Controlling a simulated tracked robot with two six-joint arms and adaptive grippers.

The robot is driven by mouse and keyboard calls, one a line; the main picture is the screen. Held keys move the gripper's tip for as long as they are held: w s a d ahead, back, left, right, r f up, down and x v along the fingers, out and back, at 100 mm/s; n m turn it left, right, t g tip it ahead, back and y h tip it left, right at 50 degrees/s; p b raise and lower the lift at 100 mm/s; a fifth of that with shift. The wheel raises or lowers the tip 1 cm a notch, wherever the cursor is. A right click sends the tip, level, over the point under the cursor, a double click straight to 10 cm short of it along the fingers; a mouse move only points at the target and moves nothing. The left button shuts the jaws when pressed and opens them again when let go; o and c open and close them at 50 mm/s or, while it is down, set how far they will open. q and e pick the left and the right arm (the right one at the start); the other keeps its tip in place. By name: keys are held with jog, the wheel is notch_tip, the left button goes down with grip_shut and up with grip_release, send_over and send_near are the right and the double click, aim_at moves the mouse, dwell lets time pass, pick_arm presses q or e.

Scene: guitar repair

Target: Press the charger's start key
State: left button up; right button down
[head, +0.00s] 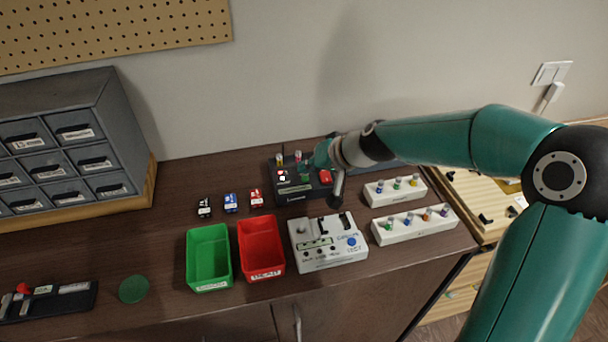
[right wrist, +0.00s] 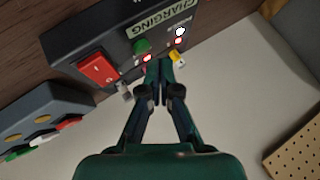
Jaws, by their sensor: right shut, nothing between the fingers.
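The charger (head: 292,196) is a dark box at the back middle of the bench. In the right wrist view its face shows a "CHARGING" label (right wrist: 152,20), a green round key (right wrist: 142,46), a red rocker switch (right wrist: 97,68) and small lit lamps (right wrist: 180,32). My right gripper (head: 309,164) is over the charger's back part. Its fingertips (right wrist: 160,68) are together, empty, beside the green key. I cannot tell whether they touch the charger. The wrist hides some of the charger's right side in the head view. My left gripper is out of view.
A white tester (head: 330,258) and green (head: 209,286) and red bins (head: 262,272) stand in front. White racks (head: 415,232) with small coloured parts are at right. Small packs (head: 230,203) lie left of the charger. The wall is close behind.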

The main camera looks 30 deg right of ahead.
aim_at(307, 179)
jog(key=shift+r, duration=0.1)
notch_tip(307, 179, up, 5)
jog(key=p, duration=0.4)
dwell(0.3)
dwell(0.8)
